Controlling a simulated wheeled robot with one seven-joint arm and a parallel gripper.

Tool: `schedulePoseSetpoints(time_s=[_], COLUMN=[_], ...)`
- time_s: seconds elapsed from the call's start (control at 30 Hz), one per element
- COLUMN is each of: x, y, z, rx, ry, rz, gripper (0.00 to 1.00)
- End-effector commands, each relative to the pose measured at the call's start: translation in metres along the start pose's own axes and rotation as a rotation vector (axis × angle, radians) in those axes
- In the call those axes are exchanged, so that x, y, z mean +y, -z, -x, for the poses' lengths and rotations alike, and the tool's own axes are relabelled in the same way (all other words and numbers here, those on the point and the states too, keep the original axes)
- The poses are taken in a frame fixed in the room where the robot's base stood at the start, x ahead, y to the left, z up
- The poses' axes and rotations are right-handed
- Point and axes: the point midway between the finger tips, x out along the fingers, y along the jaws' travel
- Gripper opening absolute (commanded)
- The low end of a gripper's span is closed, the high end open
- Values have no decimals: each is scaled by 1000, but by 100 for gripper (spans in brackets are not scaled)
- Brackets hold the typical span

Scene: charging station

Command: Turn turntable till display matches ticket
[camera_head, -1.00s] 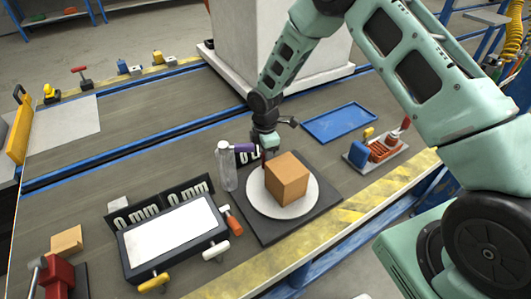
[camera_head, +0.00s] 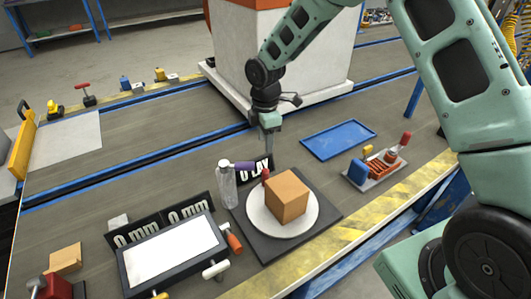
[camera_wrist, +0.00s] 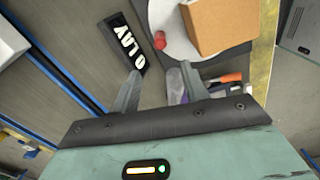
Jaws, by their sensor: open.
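The turntable is a white disc (camera_head: 254,221) on a dark square base (camera_head: 318,207). A brown box (camera_head: 287,196) stands on it, with a red peg (camera_head: 266,176) near the disc's back edge. A dark sign (camera_head: 263,164) behind the disc carries white characters that look like "0 LAY"; it also shows in the wrist view (camera_wrist: 122,52). My gripper (camera_head: 268,153) hangs open and empty above the table behind the disc. In the wrist view its fingers (camera_wrist: 160,85) are spread, with the peg (camera_wrist: 160,40) beyond them, apart. I cannot make out a ticket for certain.
A blank white panel (camera_head: 170,250) with "0 mm" signs lies front left. A blue tray (camera_head: 338,139) and a small tool tray (camera_head: 376,168) are right. The table behind is mostly clear.

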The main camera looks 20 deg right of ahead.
Motion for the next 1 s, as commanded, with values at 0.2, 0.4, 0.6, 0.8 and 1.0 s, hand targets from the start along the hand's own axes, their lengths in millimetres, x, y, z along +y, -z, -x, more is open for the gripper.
schedulePoseSetpoints(time_s=[0.2, 0.4, 0.6, 0.8, 1.0], x=[1, 0, 0, -5, -19], y=[0, 0, 0, -13, -54], z=[32, 39, 39, 25, -12], rx=[0, 0, 0, 61, 320], ry=[-2, 0, 0, 28, 101], rz=[-1, 0, 0, -91, -492], gripper=[45, 45, 45, 0, 0])
